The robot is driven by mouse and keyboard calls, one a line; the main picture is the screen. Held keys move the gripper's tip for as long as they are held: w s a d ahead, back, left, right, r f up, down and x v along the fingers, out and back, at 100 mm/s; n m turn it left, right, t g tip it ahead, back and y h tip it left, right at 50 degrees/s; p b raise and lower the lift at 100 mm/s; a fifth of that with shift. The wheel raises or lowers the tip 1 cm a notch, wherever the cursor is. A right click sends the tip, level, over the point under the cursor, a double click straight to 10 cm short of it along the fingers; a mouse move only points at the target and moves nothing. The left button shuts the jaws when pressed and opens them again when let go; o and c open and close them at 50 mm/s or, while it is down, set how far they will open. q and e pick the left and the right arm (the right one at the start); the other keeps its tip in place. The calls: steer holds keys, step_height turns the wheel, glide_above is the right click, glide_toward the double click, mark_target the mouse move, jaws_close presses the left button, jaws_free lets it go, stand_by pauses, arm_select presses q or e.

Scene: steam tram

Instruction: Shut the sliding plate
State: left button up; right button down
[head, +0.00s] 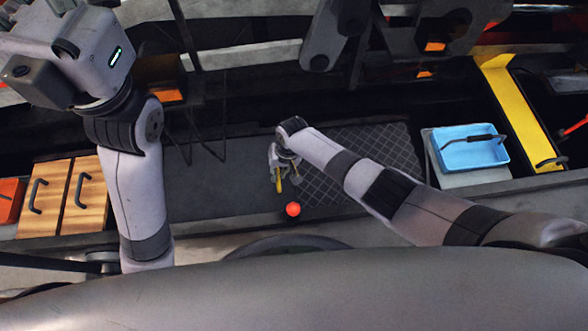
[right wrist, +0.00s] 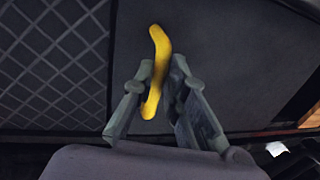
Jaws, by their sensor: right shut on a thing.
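A plain dark plate (head: 225,170) lies flat in the long floor strip, beside a dark panel with a diamond grid (head: 365,155). A yellow handle (head: 280,184) stands at the plain plate's right side, near the grid panel; it also shows in the right wrist view (right wrist: 157,60), over the plain dark surface. My right gripper (head: 283,177) is shut on this handle, with its two fingers on either side of it in the right wrist view (right wrist: 155,92). Part of the handle is hidden between the fingers. My left arm rises at the left; its fingertips are not visible.
A red ball knob (head: 293,209) stands in front of the handle. Wooden panels with dark handles (head: 82,195) are at the left. A blue tray (head: 440,148) and a yellow plate (head: 520,105) are at the right. Dark bars and machinery fill the back.

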steer(key=shift+a+r, duration=0.1)
steer(key=shift+a, duration=0.35)
steer(key=c, duration=1.6)
jaws_free()
steer(key=shift+a, duration=0.1)
steer(key=shift+d, duration=0.2)
steer(key=shift+r, duration=0.15)
step_height(320, 180, up, 11)
steer(key=d, duration=0.2)
steer(key=shift+r, duration=0.2)
steer(key=shift+d, duration=0.1)
